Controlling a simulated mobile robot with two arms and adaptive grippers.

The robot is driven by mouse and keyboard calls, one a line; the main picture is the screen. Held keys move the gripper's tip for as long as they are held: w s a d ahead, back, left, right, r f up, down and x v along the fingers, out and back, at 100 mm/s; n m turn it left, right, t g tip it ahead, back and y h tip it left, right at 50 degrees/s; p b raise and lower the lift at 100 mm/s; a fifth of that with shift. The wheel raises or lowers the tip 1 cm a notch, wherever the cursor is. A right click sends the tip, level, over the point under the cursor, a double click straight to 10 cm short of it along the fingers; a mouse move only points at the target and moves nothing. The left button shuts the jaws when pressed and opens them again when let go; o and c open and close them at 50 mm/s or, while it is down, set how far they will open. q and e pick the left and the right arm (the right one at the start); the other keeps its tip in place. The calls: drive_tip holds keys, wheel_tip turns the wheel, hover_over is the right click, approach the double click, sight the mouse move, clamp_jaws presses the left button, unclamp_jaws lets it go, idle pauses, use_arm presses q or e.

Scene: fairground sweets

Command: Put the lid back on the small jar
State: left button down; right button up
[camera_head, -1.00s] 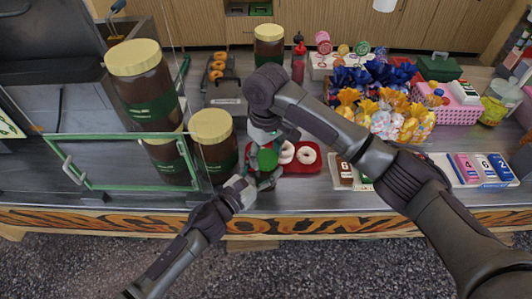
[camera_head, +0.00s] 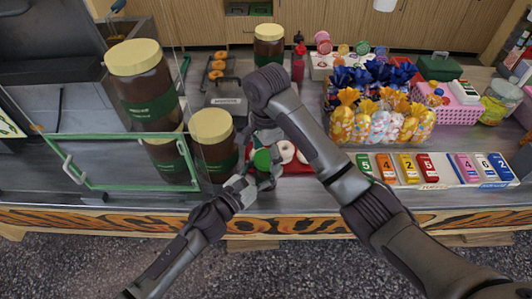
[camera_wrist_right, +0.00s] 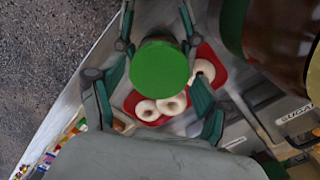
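The round green lid (camera_head: 262,159) shows near the counter's front edge, and its flat top faces the right wrist view (camera_wrist_right: 160,68). My right gripper (camera_head: 264,152) comes down from above with its fingers on either side of the lid, apparently closed on it. My left gripper (camera_head: 250,186) reaches in from the lower left, just below the lid, apparently closed around the small jar. The jar is mostly hidden by the lid and the fingers. I cannot tell whether the lid is seated on it.
A red tray (camera_head: 298,169) with white doughnuts lies close to the right. A big brown jar (camera_head: 213,142) with a cream lid stands close to the left, beside a green-framed glass panel (camera_head: 127,136). Sweet bags (camera_head: 385,123) and number blocks (camera_head: 408,168) are further right.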

drive_tip(key=shift+o, duration=0.5)
wheel_tip(320, 180, up, 12)
idle(0.4)
use_arm(q)
drive_tip(key=shift+c, duration=1)
unclamp_jaws()
drive_tip(key=v, duration=1.2)
